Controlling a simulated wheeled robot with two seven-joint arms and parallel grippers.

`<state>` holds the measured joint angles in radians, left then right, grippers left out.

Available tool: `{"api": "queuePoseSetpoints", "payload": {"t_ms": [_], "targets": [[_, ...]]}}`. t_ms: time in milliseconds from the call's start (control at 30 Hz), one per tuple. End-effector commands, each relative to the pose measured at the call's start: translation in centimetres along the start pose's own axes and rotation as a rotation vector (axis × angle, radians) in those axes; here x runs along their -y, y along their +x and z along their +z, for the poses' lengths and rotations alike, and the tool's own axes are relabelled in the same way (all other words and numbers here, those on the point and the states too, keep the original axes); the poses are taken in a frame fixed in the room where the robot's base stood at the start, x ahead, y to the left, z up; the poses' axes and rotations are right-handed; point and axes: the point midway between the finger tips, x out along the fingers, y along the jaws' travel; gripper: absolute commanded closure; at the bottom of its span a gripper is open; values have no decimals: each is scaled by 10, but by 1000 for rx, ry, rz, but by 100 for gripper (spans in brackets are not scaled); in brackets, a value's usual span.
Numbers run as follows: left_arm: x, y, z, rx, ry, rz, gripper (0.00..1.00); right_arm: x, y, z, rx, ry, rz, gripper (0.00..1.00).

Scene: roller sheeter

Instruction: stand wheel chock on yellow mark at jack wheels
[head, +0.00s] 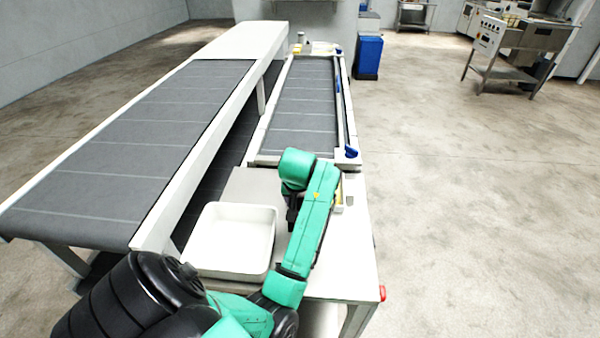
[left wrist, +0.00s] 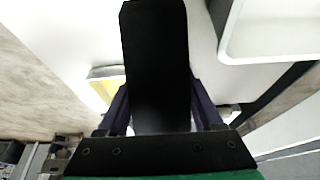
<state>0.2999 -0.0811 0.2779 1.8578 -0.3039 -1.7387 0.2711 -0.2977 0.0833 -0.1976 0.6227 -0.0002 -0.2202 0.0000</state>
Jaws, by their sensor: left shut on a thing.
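In the left wrist view a long black block, the wheel chock (left wrist: 155,65), stands out between the fingers of my left gripper (left wrist: 160,120), which is shut on it. In the head view my left gripper (head: 293,208) hangs below its green wrist over the white table, right of the white tray; the chock cannot be made out there. A yellow patch with a pale frame (left wrist: 101,88) lies left of the chock in the left wrist view, partly covered by the gripper. I cannot tell whether it is the yellow mark. Jack wheels cannot be made out. My right gripper is not in view.
The white tray (head: 233,240) sits on the table left of my gripper. A grey belt (head: 303,105) with white rails runs away behind it, and a wider conveyor (head: 140,140) stands at left. A red button (head: 382,292) is at the table's right corner.

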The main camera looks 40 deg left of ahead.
Motion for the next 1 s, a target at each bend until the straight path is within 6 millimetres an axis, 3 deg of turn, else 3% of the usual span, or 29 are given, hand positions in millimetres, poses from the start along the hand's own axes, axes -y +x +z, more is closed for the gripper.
{"api": "queuePoseSetpoints", "payload": {"t_ms": [200, 500, 533, 600, 1000], "targets": [[0, 31, 14, 1, 0, -1, 100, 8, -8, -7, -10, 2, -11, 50], [0, 35, 15, -1, 0, 0, 100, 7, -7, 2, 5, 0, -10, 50], [0, 35, 15, 1, 0, 0, 21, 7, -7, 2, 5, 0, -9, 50], [0, 35, 15, 1, 0, 0, 3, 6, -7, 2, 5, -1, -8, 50], [0, 29, 14, 0, 0, 1, 3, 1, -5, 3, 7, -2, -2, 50]]}}
